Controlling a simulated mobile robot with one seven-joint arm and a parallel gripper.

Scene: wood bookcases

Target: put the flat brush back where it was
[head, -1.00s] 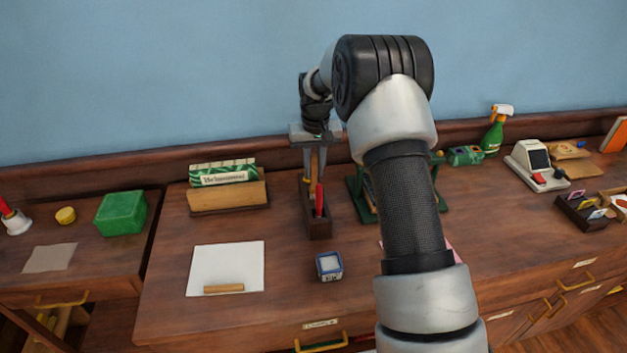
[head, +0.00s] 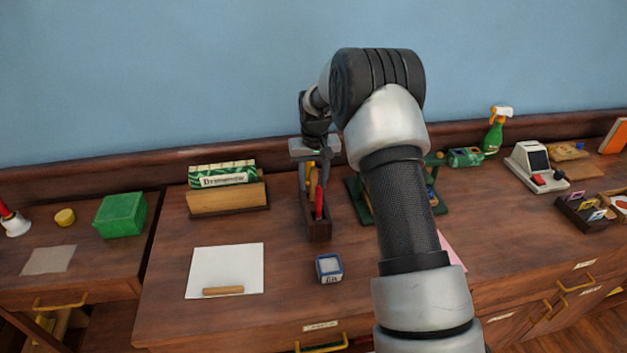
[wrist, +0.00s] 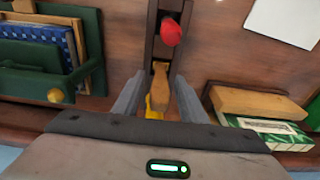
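The narrow dark wooden holder (head: 318,230) stands on the desk below my gripper (head: 313,183). A red-handled tool (head: 319,200) stands in its front part and shows as a red end in the wrist view (wrist: 171,31). A tan wooden handle (wrist: 160,76), which looks like the flat brush, and a yellow piece (wrist: 155,104) are between my fingers in the wrist view. My gripper points down over the back of the holder, its fingers apart, with gaps beside the handle. The lower end of the brush is hidden.
A green rack (wrist: 50,60) stands close to the holder on one side. A wooden block with a green-white box (head: 222,177) stands on the other. A blue-white cube (head: 329,268) and paper (head: 240,262) lie in front. The wall is close behind.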

